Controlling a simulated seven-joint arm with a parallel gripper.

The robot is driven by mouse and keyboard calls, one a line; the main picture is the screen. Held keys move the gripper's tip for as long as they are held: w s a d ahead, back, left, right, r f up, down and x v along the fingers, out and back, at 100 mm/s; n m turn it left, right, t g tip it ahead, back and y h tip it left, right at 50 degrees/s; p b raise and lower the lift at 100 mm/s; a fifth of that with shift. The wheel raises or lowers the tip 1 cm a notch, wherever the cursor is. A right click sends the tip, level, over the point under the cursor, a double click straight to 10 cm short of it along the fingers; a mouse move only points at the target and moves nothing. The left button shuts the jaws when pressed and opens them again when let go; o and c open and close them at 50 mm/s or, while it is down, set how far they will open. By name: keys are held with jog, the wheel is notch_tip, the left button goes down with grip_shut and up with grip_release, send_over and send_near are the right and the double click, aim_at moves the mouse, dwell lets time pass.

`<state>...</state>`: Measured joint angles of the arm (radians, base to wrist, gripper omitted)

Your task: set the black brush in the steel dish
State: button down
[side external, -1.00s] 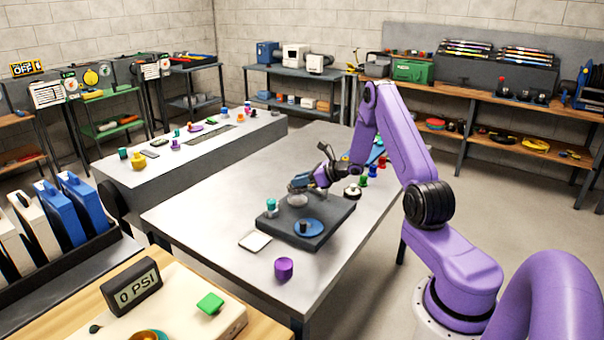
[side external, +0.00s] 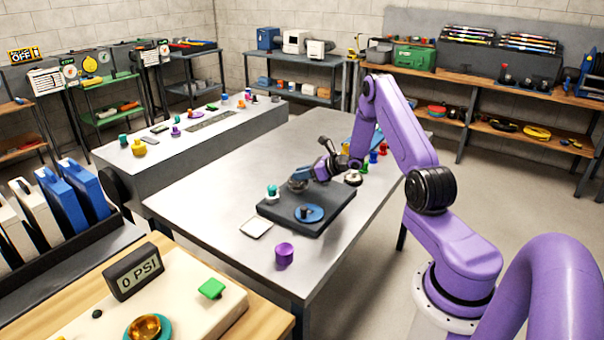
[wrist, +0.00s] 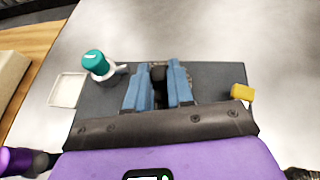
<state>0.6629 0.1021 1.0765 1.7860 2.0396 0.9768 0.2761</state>
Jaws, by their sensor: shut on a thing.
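My gripper (wrist: 160,72) has blue fingers shut on a black brush (wrist: 158,74), seen as a dark upright shape between them in the wrist view. In the side view my gripper (side external: 298,183) is low over the dark grey board (side external: 330,217), right at the steel dish (side external: 297,187), which the fingers largely cover. I cannot tell whether the brush touches the dish's bottom.
A teal-topped piece (side external: 272,191) stands on the board left of my gripper. A blue disc (side external: 315,214) with a dark piece on it lies nearer. Coloured pieces (side external: 373,157) stand behind my gripper.

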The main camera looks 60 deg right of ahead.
jog(key=shift+f, duration=0.5)
jog(key=c, duration=0.9)
grip_release()
